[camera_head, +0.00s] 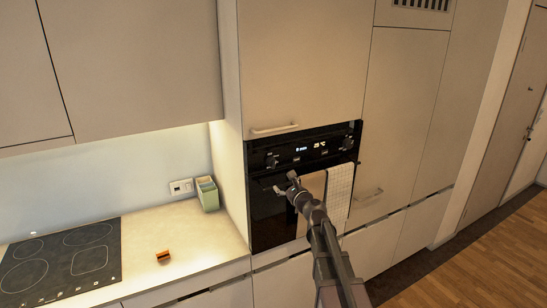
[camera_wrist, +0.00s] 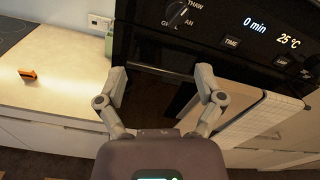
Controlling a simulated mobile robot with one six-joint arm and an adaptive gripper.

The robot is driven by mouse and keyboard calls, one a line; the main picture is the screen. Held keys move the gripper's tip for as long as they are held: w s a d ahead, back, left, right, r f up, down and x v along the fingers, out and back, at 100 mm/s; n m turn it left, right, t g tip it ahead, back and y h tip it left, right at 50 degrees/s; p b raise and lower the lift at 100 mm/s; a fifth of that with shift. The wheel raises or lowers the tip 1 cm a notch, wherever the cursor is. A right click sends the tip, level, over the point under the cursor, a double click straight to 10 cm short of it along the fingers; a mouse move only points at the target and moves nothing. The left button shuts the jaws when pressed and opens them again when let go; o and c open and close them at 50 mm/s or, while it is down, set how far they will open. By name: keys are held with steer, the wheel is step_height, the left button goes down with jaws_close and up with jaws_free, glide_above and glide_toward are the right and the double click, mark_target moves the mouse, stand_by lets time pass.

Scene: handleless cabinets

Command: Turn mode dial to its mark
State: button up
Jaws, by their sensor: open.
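The mode dial (camera_wrist: 178,13) is a dark round knob at the top of the wrist view, with the labels THAW, AN and a partly cut GRILL-like word around it. In the head view the dial (camera_head: 271,160) sits at the left end of the black oven panel (camera_head: 304,152). Its pointer and mark are too small to tell. My gripper (camera_head: 284,183) is in front of the oven, below and apart from the dial. In the wrist view my gripper (camera_wrist: 160,84) has its two fingers spread wide with nothing between them.
The oven handle (camera_wrist: 165,73) runs below the panel. Towels (camera_head: 340,185) hang on it at the right. A second knob (camera_head: 347,143) is at the panel's right. The counter (camera_head: 190,235) holds a green box (camera_head: 208,194), an orange-brown object (camera_head: 163,257) and a hob (camera_head: 65,260).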

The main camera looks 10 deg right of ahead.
mark_target(274, 164)
steer(key=shift+w+d+r+m+t+h, duration=0.35)
steer(key=shift+d+r+m+h, duration=0.2)
steer(key=shift+d+m, duration=0.35)
steer(key=shift+w+a, duration=0.2)
steer(key=shift+a, duration=0.05)
steer(key=x, duration=1.3)
steer(key=shift+w+a, duration=0.15)
steer(key=shift+w, duration=0.1)
steer(key=c, duration=1.2)
